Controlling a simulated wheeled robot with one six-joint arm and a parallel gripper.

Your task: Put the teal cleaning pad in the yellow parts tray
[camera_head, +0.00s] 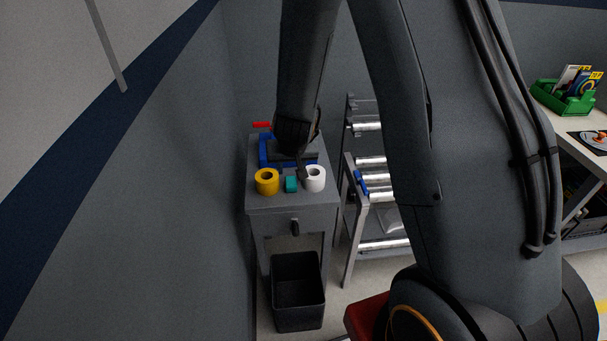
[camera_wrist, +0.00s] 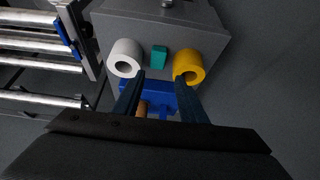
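The teal cleaning pad (camera_head: 291,184) is a small block on the grey cabinet top, between a yellow roll and a white roll. In the wrist view the pad (camera_wrist: 159,54) lies just beyond my fingertips, apart from them. My gripper (camera_wrist: 161,76) is open, with its two dark fingers spread and nothing held between them. In the head view my gripper (camera_head: 302,171) is partly hidden by my arm, above the cabinet. I cannot make out a yellow parts tray in either view.
The yellow roll (camera_head: 267,182) and white roll (camera_head: 315,179) closely flank the pad. A blue container (camera_head: 264,152) is behind them, with a brown cylinder (camera_wrist: 142,108) near it. A roller rack (camera_head: 371,163) stands right of the cabinet (camera_head: 290,204); a dark bin (camera_head: 298,298) is below.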

